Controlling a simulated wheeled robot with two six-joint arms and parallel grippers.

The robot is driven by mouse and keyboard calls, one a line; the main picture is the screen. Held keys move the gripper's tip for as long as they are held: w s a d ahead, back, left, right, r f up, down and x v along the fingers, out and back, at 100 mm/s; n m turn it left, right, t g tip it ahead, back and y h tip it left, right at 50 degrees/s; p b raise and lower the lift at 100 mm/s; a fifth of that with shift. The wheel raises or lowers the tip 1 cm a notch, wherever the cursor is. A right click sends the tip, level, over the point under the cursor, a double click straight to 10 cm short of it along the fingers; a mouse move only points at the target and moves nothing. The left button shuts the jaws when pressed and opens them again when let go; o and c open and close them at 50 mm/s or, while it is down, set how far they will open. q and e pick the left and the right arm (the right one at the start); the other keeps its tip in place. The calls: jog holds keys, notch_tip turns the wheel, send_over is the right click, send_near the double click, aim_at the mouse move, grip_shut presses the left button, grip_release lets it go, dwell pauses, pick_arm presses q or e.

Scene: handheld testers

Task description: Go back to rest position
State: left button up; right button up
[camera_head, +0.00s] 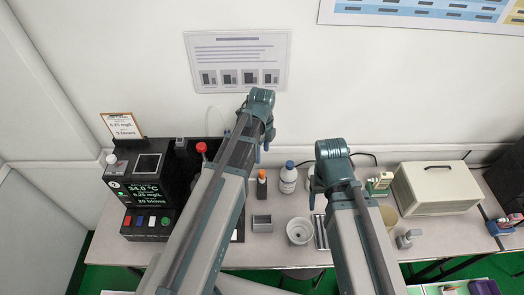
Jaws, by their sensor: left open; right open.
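My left arm reaches up from the bottom of the head view. Its teal wrist end, with my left gripper (262,143), is above the back of the bench in the picture. My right arm stands to its right, and its teal end with my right gripper (314,192) shows over the middle of the bench. Both grippers are open. Their fingers are mostly hidden behind the arms, and nothing is seen held in them.
The bench (275,256) carries a black tester (145,190) at left, a white bottle (288,178), an orange-capped vial (261,185), a metal block (262,223), a round white cup (299,231) and a beige case (436,188) at right. A wall stands behind.

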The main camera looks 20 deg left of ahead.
pick_arm(q)
jog(key=shift+r, duration=0.5)
pick_arm(e)
jog(key=shift+r, duration=0.55)
pick_arm(q)
jog(key=s+d+f+n+b, duration=0.3)
jog(key=s+d+n, duration=0.2)
jog(key=s+n, duration=0.2)
jog(key=s+d+f+n+y+b, duration=0.1)
jog(key=s+d+f+n+b, duration=0.2)
jog(key=n, duration=0.7)
jog(key=shift+s+d, duration=1.25)
jog(key=shift+s, duration=0.9)
pick_arm(e)
notch_tip(320, 180, down, 6)
jog(key=shift+f, duration=0.2)
pick_arm(q)
jog(key=shift+f, duration=0.1)
